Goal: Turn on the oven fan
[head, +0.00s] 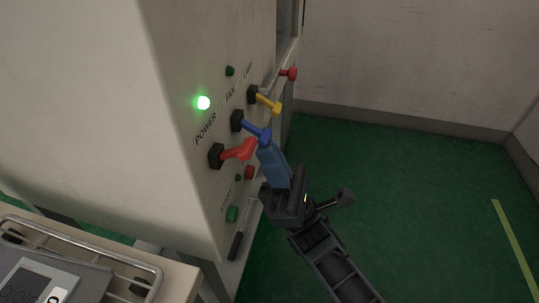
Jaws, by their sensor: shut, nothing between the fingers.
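The oven's side panel (190,60) carries a row of levers. The blue lever (252,128) beside the label FAN sticks out from a black base and points right and slightly down. A small dark green light (230,71) above that label is unlit. My gripper (264,147) has blue fingers, shut and empty, with their tips at the outer end of the blue lever. I cannot tell whether they touch it. The red lever (236,151) by POWER lies just left of my fingertips. The green light (203,102) above POWER is lit.
A yellow lever (266,102) by LAMP sits just beyond the blue one. A red knob (288,73) is farther back. Red (249,172) and green (232,213) buttons are lower on the panel. A table edge (110,262) is at lower left. The green floor (400,180) at right is clear.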

